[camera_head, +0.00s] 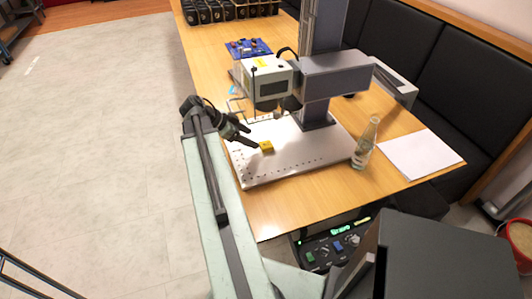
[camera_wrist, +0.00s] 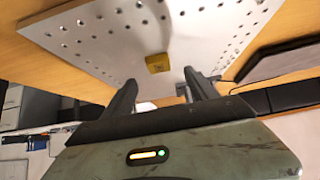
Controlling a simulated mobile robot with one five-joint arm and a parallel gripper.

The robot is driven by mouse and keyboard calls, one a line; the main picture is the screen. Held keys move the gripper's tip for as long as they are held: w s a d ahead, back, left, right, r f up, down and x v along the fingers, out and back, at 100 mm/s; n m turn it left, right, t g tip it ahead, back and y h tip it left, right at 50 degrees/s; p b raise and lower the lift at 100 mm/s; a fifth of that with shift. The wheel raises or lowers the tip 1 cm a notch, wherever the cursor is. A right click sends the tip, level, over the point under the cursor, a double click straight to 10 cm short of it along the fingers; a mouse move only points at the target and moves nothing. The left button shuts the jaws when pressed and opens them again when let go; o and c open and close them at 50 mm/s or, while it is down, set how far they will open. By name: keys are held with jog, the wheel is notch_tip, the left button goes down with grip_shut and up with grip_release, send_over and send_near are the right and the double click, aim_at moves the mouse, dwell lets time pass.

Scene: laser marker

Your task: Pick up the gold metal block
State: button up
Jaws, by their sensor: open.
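The gold metal block (camera_head: 266,147) lies on the perforated metal plate (camera_head: 300,166) of the laser marker (camera_head: 322,75). In the wrist view the gold block (camera_wrist: 158,63) shows beyond the fingertips, roughly midway between them and a little toward the right finger. My gripper (camera_head: 254,144) is at the plate's left side, close to the block in the head view. In the wrist view my gripper (camera_wrist: 160,80) has its two dark fingers apart with nothing between them. Whether a finger touches the block cannot be told.
A glass bottle (camera_head: 365,145) stands at the plate's right corner, with white paper (camera_head: 420,154) beside it. The laser head (camera_head: 266,80) overhangs the plate behind the block. A blue circuit board (camera_head: 248,48) lies farther back. The plate's front part is clear.

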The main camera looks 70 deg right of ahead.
aim_at(266, 144)
jog(key=shift+b+x, duration=0.8)
jog(key=shift+x, duration=0.3)
jog(key=shift+s+d+f, duration=0.15)
jog(key=shift+s, duration=0.05)
jog(key=b+x, duration=0.3)
jog(key=x, duration=0.2)
jog(key=shift+b, duration=0.4)
jog(key=shift+s, duration=0.2)
grip_shut()
